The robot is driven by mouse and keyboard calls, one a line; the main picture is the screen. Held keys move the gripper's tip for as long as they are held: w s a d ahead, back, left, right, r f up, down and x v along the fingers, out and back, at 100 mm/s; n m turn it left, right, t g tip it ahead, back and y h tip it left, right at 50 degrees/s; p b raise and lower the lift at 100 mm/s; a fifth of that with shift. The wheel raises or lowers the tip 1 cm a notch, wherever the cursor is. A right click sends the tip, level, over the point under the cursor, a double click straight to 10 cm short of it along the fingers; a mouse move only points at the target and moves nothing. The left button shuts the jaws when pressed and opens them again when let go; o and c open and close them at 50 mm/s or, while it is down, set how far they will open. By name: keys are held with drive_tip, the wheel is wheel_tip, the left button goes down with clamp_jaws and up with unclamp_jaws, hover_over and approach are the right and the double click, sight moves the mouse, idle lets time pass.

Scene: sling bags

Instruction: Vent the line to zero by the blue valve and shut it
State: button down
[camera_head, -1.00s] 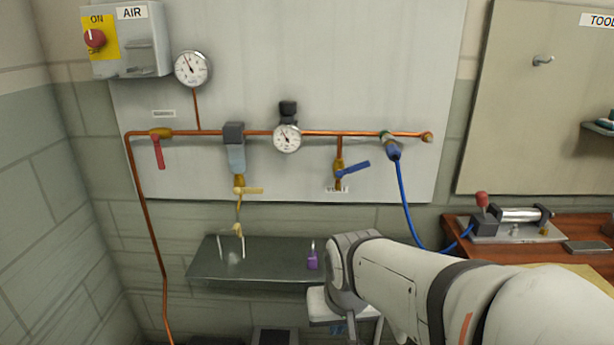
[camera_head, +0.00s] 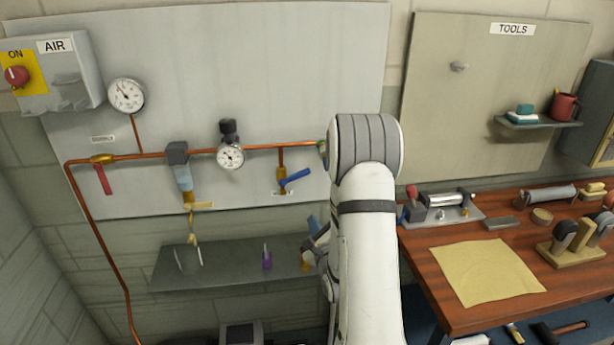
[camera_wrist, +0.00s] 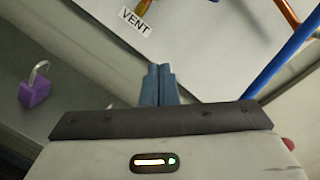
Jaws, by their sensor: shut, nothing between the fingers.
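The blue valve's lever (camera_head: 295,177) slants up to the right from its brass body on the copper line, above a small label. In the wrist view the VENT label (camera_wrist: 137,20) shows at the top, with part of the brass fitting (camera_wrist: 146,7) above it. The line gauge (camera_head: 127,96) and the regulator gauge (camera_head: 230,157) both show needles off to the upper left; their readings are too small to tell. My gripper (camera_head: 314,224) is below and right of the blue valve, partly hidden by my arm. In the wrist view its blue fingertips (camera_wrist: 159,75) are together and empty, apart from the valve.
A grey shelf (camera_head: 215,268) below the line holds a purple padlock (camera_head: 267,259). A blue hose (camera_wrist: 283,55) crosses the wrist view's right side. The wooden bench (camera_head: 420,262) is right.

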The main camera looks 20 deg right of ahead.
sight(295, 177)
drive_tip(key=w+d+r+m+t+p, duration=0.2)
drive_tip(key=w+r+m+p, duration=0.2)
drive_tip(key=w+r+p, duration=0.3)
drive_tip(key=shift+w+h, duration=0.4)
drive_tip(key=shift+a, duration=0.1)
idle(0.5)
